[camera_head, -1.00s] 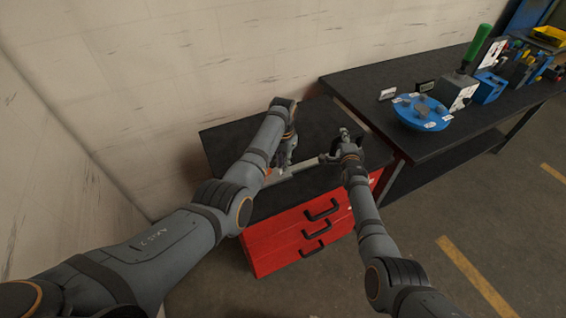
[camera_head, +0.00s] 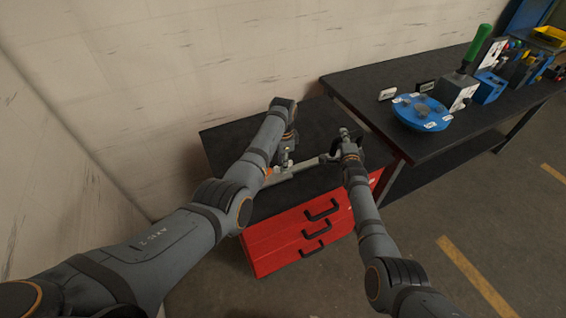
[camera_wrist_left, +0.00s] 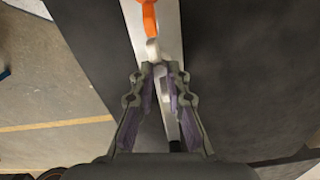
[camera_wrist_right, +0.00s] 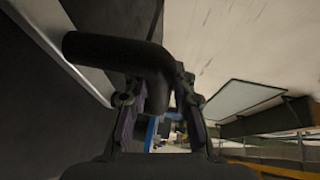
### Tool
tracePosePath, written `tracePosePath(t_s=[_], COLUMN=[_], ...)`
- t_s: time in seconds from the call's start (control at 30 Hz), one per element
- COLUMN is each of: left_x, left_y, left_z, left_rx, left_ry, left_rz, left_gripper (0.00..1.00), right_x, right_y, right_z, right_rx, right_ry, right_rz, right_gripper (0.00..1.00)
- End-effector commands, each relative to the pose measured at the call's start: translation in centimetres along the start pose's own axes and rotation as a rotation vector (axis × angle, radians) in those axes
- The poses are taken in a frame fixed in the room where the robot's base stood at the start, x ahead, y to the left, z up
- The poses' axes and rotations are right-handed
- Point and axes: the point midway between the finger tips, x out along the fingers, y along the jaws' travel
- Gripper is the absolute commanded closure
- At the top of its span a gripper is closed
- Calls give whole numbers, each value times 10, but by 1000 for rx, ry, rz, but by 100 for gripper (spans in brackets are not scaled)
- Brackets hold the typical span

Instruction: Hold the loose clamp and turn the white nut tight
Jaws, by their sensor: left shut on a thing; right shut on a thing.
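My left gripper (camera_head: 285,158) reaches down over a pale metal bar (camera_head: 303,166) on the black-topped cabinet. In the left wrist view its fingers (camera_wrist_left: 155,72) close around a small white part (camera_wrist_left: 153,50), which looks like the white nut; the finger contact is not clear. An orange part (camera_wrist_left: 149,16) sits just beyond it, above the bar. The rest of the clamp is hidden.
The red cabinet (camera_head: 300,232) has black drawer handles on its front. A dark bench (camera_head: 375,105) to the right carries a blue round fixture (camera_head: 421,118) and several tools. The wall (camera_head: 250,50) rises behind. The cabinet's back top is clear.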

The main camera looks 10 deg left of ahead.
Motion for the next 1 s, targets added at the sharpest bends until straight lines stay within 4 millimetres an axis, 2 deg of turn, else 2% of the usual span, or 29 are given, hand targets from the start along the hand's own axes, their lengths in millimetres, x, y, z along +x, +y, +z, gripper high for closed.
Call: tracePosePath(t_s=[0.77,0.8,0.93,1.0], left_x=[-1,-2,-1,-1], left_y=[-1,-1,-1,-1], left_z=[0,0,0,0], left_rx=[30,30,30,30], left_ry=[1,1,1,1], left_rz=[-3,-3,-3,-2], left_gripper=[100,83,65,62], right_x=[-1,-1,-1,-1], right_y=[4,4,4,4], right_z=[0,0,0,0], right_rx=[-1,-1,0,0], right_ry=[-1,-1,-1,-1], right_rz=[7,7,7,7], right_gripper=[100,100,100,100])
